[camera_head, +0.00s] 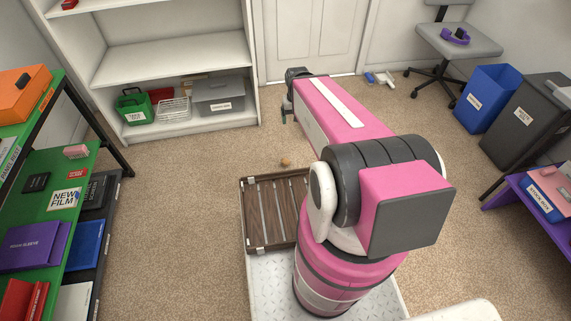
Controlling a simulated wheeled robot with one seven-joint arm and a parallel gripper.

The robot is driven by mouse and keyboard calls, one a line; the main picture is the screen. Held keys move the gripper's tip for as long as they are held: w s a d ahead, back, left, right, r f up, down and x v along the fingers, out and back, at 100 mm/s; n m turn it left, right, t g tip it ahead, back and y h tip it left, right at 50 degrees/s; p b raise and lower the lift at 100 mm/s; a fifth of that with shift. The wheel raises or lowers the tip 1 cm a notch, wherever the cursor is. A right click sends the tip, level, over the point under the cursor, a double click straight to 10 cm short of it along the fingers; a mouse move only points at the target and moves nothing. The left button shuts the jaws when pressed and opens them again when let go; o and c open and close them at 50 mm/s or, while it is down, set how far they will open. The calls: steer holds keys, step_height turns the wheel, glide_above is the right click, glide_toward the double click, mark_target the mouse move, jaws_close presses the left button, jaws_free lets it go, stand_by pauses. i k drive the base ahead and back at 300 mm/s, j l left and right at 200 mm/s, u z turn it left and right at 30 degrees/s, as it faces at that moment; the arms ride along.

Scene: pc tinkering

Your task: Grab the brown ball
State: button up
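A small brown ball (285,162) lies on the beige carpet, just beyond the far edge of a wooden slatted tray at the front of my base. My pink arm reaches forward and away. My gripper (285,117) is at its far end, up and beyond the ball in the picture and apart from it. The gripper is small and partly hidden by the arm, so its finger opening is unclear.
The wooden tray (246,215) looks empty. A white shelf (180,52) stands at the back left, a green shelf (78,163) at the left. Blue (487,98) and grey (528,120) bins stand at the right. Carpet around the ball is clear.

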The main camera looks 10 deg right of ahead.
mark_target(284, 162)
steer(key=k+l+u, duration=0.2)
steer(key=l, duration=0.25)
steer(key=k+l+u, duration=0.25)
steer(key=l, duration=0.2)
steer(key=k+l+u, duration=0.2)
steer(key=l, duration=0.2)
steer(key=i, duration=0.1)
